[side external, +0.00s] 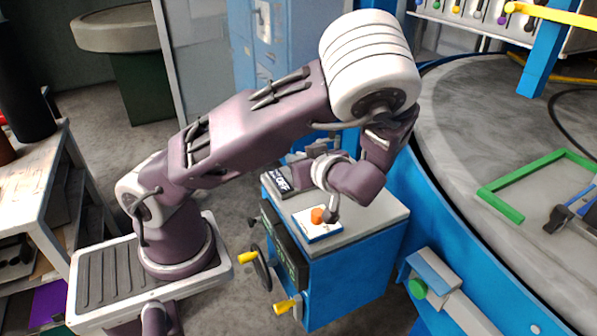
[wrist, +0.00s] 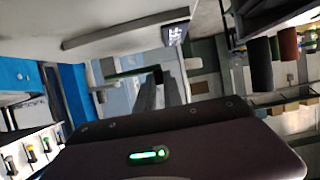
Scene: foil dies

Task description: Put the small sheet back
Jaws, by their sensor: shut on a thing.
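A small white plate with a blue edge (side external: 322,234) lies on the grey top of a blue cabinet (side external: 385,213) in the side view. A short orange knob (side external: 317,215) stands on it. My gripper (side external: 331,214) points down at this plate, right beside the knob. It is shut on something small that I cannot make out. In the wrist view my gripper's dark fingers (wrist: 160,92) are close together, and what lies between them is not clear. I cannot tell for sure which piece is the small sheet.
A dark block marked OFF (side external: 284,181) stands on the cabinet top, left of my gripper. Yellow-handled levers (side external: 287,305) stick out of the cabinet's front. A large round grey table (side external: 470,120) with a green frame (side external: 500,207) is at the right. The cabinet top's front right is clear.

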